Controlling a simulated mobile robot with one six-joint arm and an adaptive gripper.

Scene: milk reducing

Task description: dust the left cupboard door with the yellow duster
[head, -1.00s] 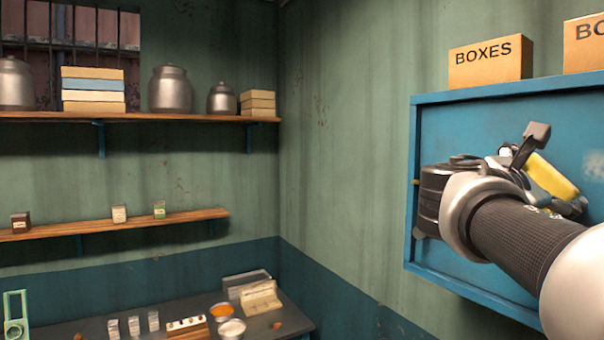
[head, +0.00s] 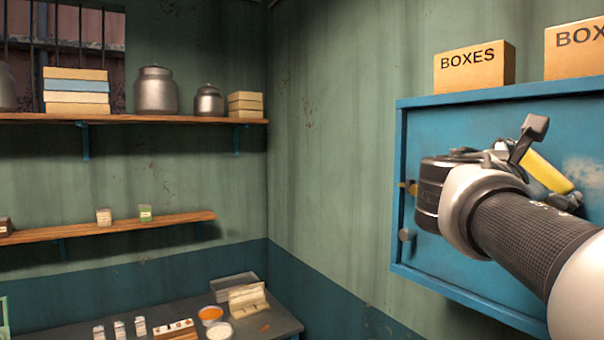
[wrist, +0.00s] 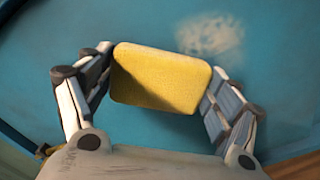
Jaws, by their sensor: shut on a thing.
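The yellow duster (wrist: 158,78) is a block held between both fingers of my gripper (wrist: 155,85), which is shut on it. In the head view the duster (head: 547,172) shows partly behind my gripper (head: 535,165). The blue cupboard door (head: 475,122) is right behind it, with a pale dusty patch (head: 582,172) to the right of the duster. In the wrist view the patch (wrist: 210,35) lies above and right of the duster. I cannot tell whether the duster touches the door. My arm hides the door's lower middle.
Cardboard boxes (head: 474,67) stand on top of the cupboard. A round knob (head: 406,236) is at its lower left. A shelf with metal jars (head: 156,91), a lower shelf (head: 110,228) and a table with bowls (head: 285,322) are at left. The green wall between is bare.

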